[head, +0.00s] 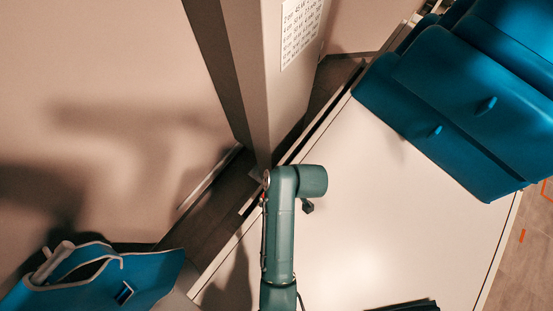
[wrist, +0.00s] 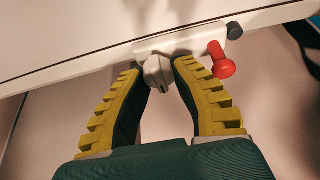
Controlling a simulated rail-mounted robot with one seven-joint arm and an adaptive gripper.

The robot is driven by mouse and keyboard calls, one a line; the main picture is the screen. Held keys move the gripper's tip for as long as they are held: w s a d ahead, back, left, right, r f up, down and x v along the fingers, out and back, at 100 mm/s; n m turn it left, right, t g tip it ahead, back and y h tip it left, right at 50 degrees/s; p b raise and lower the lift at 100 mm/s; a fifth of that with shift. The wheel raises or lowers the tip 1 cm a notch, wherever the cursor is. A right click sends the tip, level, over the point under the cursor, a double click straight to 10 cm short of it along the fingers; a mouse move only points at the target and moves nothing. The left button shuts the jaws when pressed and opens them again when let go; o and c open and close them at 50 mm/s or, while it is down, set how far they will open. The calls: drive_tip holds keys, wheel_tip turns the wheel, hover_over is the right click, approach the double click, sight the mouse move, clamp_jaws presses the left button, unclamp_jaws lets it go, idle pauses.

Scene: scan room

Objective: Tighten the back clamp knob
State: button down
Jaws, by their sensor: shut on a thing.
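In the wrist view, a pale clamp body (wrist: 192,42) is fixed at the edge of the white table (wrist: 80,38). A light grey clamp knob (wrist: 157,72) sticks out from it towards me. My gripper (wrist: 158,66) has yellow ridged fingers, one on each side of this knob, and is shut on it. The fingertips hide parts of the knob's sides. How tight the knob is cannot be told. In the head view, my arm reaches the table's left edge; the gripper and the clamp are hidden there.
A red knob (wrist: 221,62) and a dark round knob (wrist: 234,30) sit just right of the gripper. In the head view, a tall grey panel (head: 285,100) stands beyond my arm. Blue cushions (head: 450,100) lie at the right; a blue item (head: 100,285) is at the lower left.

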drive_tip(key=shift+s+m+p, duration=0.1)
drive_tip(key=shift+m+p, duration=0.3)
drive_tip(key=shift+p, duration=0.15)
drive_tip(key=m+t+h+p, duration=0.1)
drive_tip(key=m+p, duration=0.1)
drive_tip(key=p, duration=0.1)
drive_tip(key=shift+m, duration=0.3)
drive_tip(key=m+h+p, duration=0.1)
drive_tip(key=m, duration=0.1)
drive_tip(key=m+h+p, duration=0.1)
drive_tip(key=m+p, duration=0.1)
drive_tip(key=m, duration=0.1)
drive_tip(key=shift+f+t+p, duration=0.1)
drive_tip(key=shift+t+p, duration=0.2)
drive_tip(key=shift+t, duration=0.1)
drive_tip(key=m, duration=0.2)
drive_tip(key=m+h, duration=0.1)
drive_tip(key=m, duration=0.2)
drive_tip(key=shift+f+h+p, duration=0.15)
drive_tip(key=shift+h+p, duration=0.15)
drive_tip(key=shift+p, duration=0.1)
drive_tip(key=shift+m+g+h+b, duration=0.4)
drive_tip(key=shift+m+h, duration=0.4)
drive_tip(key=shift+m, duration=1.5)
drive_tip(key=c, duration=1.1)
unclamp_jaws()
